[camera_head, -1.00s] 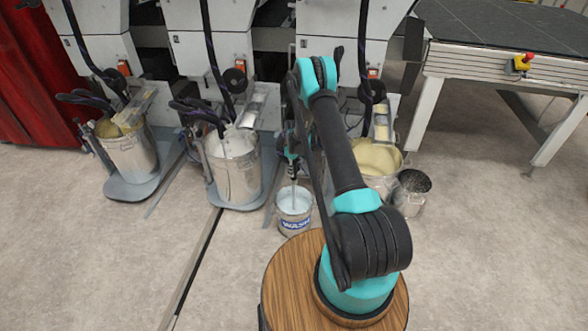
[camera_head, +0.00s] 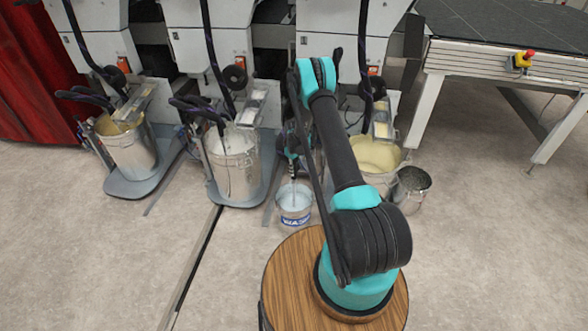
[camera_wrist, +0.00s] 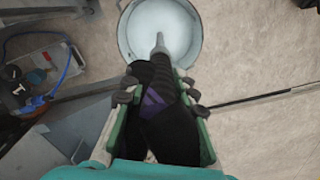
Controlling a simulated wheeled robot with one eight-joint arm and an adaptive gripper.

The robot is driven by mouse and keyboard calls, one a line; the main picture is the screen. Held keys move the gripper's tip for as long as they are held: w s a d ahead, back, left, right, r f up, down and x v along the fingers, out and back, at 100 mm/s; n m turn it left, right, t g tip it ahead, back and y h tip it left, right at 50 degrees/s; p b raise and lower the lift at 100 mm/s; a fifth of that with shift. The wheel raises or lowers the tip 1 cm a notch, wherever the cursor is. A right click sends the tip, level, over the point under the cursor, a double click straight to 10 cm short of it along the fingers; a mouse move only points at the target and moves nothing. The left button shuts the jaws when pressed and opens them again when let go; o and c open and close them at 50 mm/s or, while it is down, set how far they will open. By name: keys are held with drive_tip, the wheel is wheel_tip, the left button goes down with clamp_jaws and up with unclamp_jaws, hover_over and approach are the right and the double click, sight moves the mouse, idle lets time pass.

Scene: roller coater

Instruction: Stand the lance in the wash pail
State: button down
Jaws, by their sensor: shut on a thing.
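My gripper (camera_head: 290,152) hangs above the wash pail (camera_head: 295,218), a small pail with a blue WASH label and pale liquid inside. In the wrist view my gripper (camera_wrist: 155,100) is shut on the lance (camera_wrist: 160,75), a dark, thick-sleeved rod with a thin grey tip. The tip points toward the pail (camera_wrist: 124,35) and overlaps its pale interior. In the head view the lance (camera_head: 294,188) looks upright over the pail's opening. I cannot tell how deep the tip reaches. My arm hides part of the area right of the pail.
Metal buckets stand on grey bases at left (camera_head: 130,155) and centre (camera_head: 232,175). A bucket of yellowish content (camera_head: 375,158) and a small dark-mouthed can (camera_head: 411,190) stand right of my arm. A conveyor table (camera_head: 500,60) is at the upper right. The front floor is mostly clear.

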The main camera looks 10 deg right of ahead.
drive_tip(key=shift+f, duration=0.2)
drive_tip(key=c, duration=1.1)
unclamp_jaws()
drive_tip(key=shift+c, duration=0.2)
drive_tip(key=shift+f, duration=0.1)
wheel_tip(320, 180, up, 12)
drive_tip(key=shift+r, duration=0.1)
